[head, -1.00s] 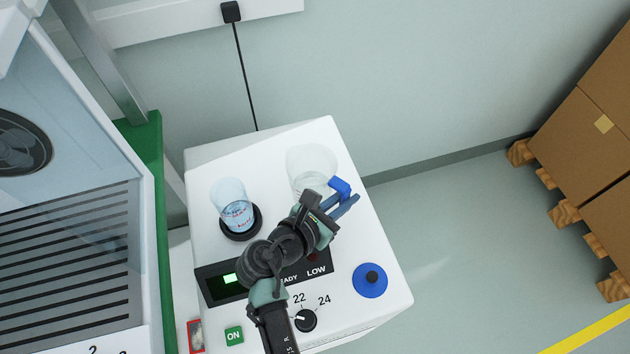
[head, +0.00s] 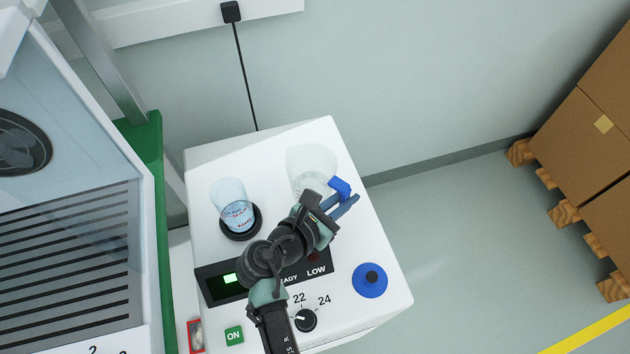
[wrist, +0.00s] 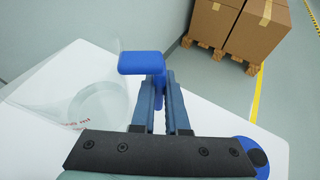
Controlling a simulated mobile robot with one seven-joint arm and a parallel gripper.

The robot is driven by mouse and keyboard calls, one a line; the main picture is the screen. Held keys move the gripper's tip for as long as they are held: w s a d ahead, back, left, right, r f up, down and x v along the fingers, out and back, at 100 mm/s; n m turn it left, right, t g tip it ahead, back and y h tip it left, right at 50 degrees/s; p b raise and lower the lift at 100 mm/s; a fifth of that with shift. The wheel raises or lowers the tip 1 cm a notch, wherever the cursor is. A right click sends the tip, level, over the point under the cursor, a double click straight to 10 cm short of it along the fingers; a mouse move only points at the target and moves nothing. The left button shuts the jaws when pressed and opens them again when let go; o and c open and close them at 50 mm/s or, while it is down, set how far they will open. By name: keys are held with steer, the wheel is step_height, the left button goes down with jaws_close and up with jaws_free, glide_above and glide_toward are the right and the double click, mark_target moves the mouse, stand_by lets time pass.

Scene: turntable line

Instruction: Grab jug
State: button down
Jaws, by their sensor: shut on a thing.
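The jug (head: 310,165) is a clear vessel with a blue handle (head: 341,187), standing on the white machine's top at the back right. In the wrist view the clear jug body (wrist: 90,95) is at the left and its blue handle (wrist: 143,63) rises at the fingertips. My gripper (head: 345,200) reaches in from the front, with its blue-grey fingers at the handle. In the wrist view my gripper (wrist: 162,95) is shut on the handle. The jug's lower near side is partly hidden behind my gripper in the head view.
A clear cup with bluish contents (head: 232,203) stands on a dark round pad to the left. A blue disc with a black knob (head: 370,280) is at the front right. Dials and a lit display line the machine's front. Cardboard boxes (head: 585,140) stand on pallets at the far right.

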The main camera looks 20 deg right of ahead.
steer(key=shift+r, duration=0.25)
stand_by(0.3)
